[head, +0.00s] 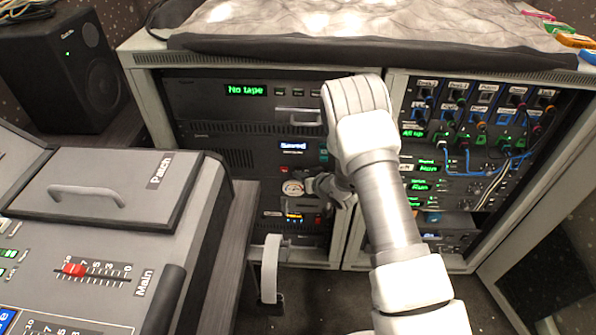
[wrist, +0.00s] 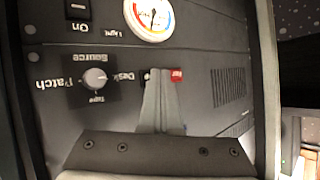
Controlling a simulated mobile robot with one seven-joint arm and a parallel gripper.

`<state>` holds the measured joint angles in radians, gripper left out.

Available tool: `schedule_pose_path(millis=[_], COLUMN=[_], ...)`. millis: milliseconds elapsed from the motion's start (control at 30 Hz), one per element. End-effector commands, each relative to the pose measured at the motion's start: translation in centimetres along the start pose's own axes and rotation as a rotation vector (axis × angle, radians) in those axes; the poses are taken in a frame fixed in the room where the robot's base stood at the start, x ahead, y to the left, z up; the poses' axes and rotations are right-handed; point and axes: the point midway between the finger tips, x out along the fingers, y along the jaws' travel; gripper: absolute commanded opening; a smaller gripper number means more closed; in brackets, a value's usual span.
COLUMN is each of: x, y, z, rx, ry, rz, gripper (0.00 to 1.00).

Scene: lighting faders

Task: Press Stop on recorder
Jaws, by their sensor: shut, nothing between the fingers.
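The rack unit with a blue "Saved" display (head: 293,146) appears to be the recorder. I cannot make out a Stop label. My gripper (head: 308,185) is in front of the panel, beside the round gauge (head: 293,188). In the wrist view its shut, empty fingers (wrist: 160,73) overlap the panel just left of the red button. Contact cannot be told. My wrist hides part of the unit's right side.
The "No tape" deck (head: 246,90) is above. The wrist view shows a source knob (wrist: 95,78) and a vent (wrist: 229,86). A patch rack (head: 480,100) with cables stands right. The mixing desk (head: 100,190) with a grey handle fills the left foreground.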

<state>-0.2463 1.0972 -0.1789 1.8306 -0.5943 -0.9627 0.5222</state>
Motion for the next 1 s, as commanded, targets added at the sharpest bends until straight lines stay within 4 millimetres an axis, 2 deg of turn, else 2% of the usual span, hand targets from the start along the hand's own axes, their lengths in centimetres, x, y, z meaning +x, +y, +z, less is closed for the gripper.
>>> schedule_pose_path(millis=[300,633,1000], x=[-0.9,-1.1,-3.5], y=[-0.7,-0.8,-2.6], z=[0.6,0.7,2.6], rx=[0.002,0.001,0.002], ry=[0.001,0.000,-0.001], rz=[0.000,0.000,-0.001], gripper=[0.00,0.00,0.00])
